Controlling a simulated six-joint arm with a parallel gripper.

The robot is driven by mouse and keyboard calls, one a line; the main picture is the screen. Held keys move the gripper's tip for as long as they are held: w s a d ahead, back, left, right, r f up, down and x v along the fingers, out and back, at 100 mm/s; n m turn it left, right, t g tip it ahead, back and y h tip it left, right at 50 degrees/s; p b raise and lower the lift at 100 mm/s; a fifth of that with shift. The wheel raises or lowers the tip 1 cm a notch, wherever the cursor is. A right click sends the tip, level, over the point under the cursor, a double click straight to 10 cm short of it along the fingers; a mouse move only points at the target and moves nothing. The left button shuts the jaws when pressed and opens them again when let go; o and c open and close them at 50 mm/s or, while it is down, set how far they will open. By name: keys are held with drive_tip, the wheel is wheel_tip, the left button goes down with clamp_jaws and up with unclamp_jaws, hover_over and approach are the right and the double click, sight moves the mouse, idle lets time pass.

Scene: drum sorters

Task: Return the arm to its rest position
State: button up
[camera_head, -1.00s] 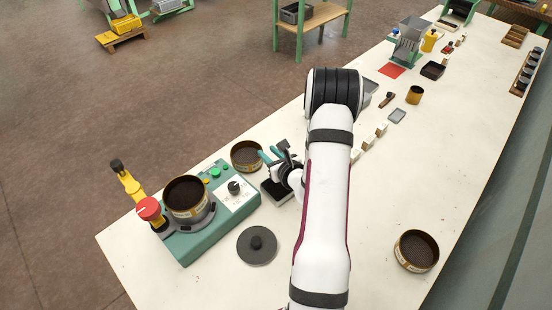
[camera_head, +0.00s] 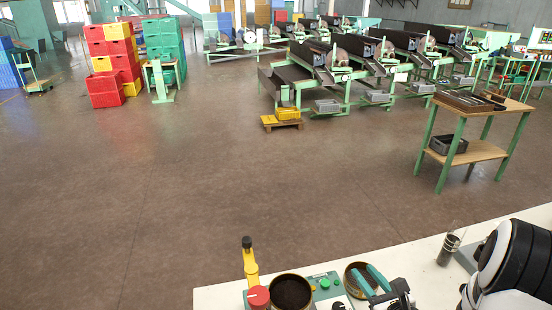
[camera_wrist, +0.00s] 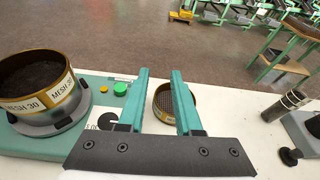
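My gripper (camera_head: 369,275) shows at the bottom of the head view, above the white table (camera_head: 405,257). Part of my arm fills the lower right corner. In the wrist view my gripper (camera_wrist: 160,73) has its two teal fingers apart, with nothing held between them. A brass-rimmed sieve (camera_wrist: 162,101) stands on the table beyond the fingers and is partly covered by the right one. It also shows behind the fingers in the head view (camera_head: 349,280).
A sieve marked MESH 30 (camera_wrist: 57,90) sits on the green machine (camera_wrist: 93,88) left of my gripper. Open floor lies beyond the table.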

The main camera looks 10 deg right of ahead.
drive_tip(key=a+r+n+g+y, duration=0.1)
drive_tip(key=a+r+n+y, duration=0.3)
drive_tip(key=a, duration=0.4)
drive_tip(key=a+r+n+g+y, duration=0.1)
drive_tip(key=a+r+n+y, duration=0.3)
drive_tip(key=a, duration=0.4)
drive_tip(key=a+r+n+g+y, duration=0.1)
drive_tip(key=a+r+n+y, duration=0.3)
drive_tip(key=a+r+n, duration=0.2)
drive_tip(key=shift+w+a+r+g, duration=0.1)
drive_tip(key=shift+w+a+g, duration=0.1)
drive_tip(key=shift+a, duration=0.4)
drive_tip(key=shift+w+a+r+g, duration=0.1)
drive_tip(key=shift+w+a, duration=0.05)
drive_tip(key=shift+a, duration=0.4)
drive_tip(key=s+a+n+g, duration=0.8)
drive_tip(key=s+a+n, duration=0.1)
drive_tip(key=s, duration=0.4)
drive_tip(key=s+d+f+n+g+h, duration=0.1)
drive_tip(key=s+d+f+n+h, duration=0.2)
drive_tip(key=s+h, duration=0.1)
drive_tip(key=s+d+f+n+g+h, duration=0.2)
drive_tip(key=s+d+f+n+h, duration=0.1)
drive_tip(key=s, duration=0.4)
drive_tip(key=shift+d+f+n+g+h, duration=0.15)
drive_tip(key=shift+d+n+g+h, duration=0.15)
drive_tip(key=shift+d+h, duration=0.35)
drive_tip(key=shift+s, duration=0.1)
